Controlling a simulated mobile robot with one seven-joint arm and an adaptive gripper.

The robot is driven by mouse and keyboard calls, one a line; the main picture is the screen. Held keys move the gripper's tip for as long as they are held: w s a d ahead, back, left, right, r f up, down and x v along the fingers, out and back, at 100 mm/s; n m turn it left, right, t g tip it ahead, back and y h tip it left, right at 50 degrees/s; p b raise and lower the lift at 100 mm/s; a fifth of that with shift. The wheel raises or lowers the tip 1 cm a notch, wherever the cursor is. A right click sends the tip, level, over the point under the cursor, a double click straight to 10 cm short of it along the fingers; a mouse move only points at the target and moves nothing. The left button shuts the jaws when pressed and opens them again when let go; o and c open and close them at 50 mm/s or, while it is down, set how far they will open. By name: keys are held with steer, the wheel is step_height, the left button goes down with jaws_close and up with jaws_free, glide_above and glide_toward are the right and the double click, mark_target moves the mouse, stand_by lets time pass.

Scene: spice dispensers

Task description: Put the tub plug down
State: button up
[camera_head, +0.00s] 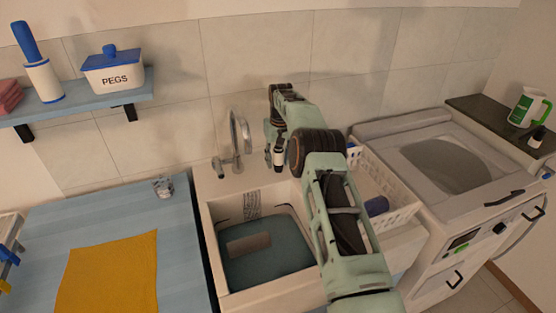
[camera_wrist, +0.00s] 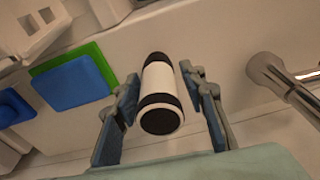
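My gripper (camera_wrist: 158,78) points down at the back ledge of the sink, right of the faucet in the head view. Between its fingers is a short white cylinder with black ends (camera_wrist: 160,90). It also shows under my gripper in the head view (camera_head: 279,157). No other thing at my gripper looks like a plug, and I cannot tell for sure that this is the tub plug. Narrow gaps show between the cylinder and both fingers in the wrist view, so the fingers look open around it. Whether its lower end touches the ledge is hard to see.
The faucet (camera_head: 239,140) stands close beside my gripper. A blue and green block (camera_wrist: 75,82) lies on the ledge on the other side. A white basket (camera_head: 398,214) stands right of the sink (camera_head: 208,215). The sink holds dark water and a brownish cylinder (camera_head: 248,244).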

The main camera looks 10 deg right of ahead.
steer(key=r, duration=0.4)
steer(key=s+r, duration=0.1)
steer(key=r, duration=0.7)
steer(key=shift+s+d+r+b, duration=0.1)
steer(key=shift+s+r+b, duration=0.15)
steer(key=shift+b, duration=0.1)
